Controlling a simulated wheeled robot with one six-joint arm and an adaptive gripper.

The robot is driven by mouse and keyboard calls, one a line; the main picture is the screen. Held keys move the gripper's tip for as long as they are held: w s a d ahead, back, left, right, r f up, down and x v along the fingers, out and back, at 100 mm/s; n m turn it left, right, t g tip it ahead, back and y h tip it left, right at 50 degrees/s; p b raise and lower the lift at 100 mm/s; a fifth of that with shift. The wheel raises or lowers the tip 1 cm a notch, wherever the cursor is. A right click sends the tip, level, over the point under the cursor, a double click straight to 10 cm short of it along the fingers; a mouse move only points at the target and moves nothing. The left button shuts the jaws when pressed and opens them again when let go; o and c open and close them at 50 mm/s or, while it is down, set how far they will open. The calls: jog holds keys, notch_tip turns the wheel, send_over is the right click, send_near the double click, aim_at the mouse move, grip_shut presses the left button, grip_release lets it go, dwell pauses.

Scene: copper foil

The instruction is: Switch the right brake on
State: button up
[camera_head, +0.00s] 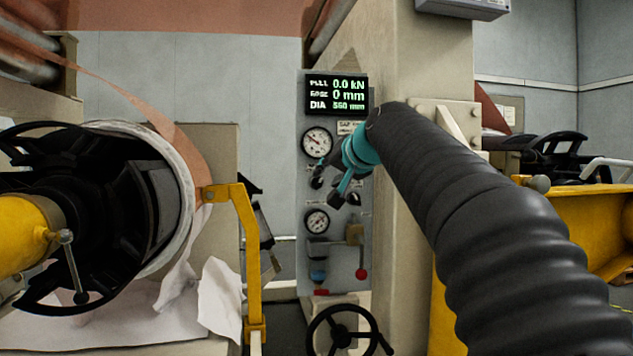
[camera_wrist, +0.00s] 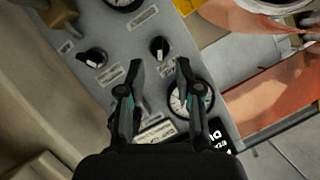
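A grey control panel (camera_head: 344,268) stands in the middle of the head view. My gripper (camera_head: 329,184) is in front of the panel and hides part of the knob row. In the wrist view my gripper (camera_wrist: 160,66) is open and empty. Its fingertips appear on either side below the nearer knob; contact is not visible.
A lit display (camera_head: 336,95) and two dial gauges (camera_head: 317,142) (camera_head: 317,221) are on the panel. A red-ball lever (camera_head: 361,273) and a black handwheel (camera_head: 342,333) are lower. A yellow bracket (camera_head: 247,250) and foil reel (camera_head: 110,215) stand left. A beige column (camera_head: 433,60) stands right.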

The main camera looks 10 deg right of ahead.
aim_at(320, 181)
jog(key=shift+x, duration=2.8)
grip_shut()
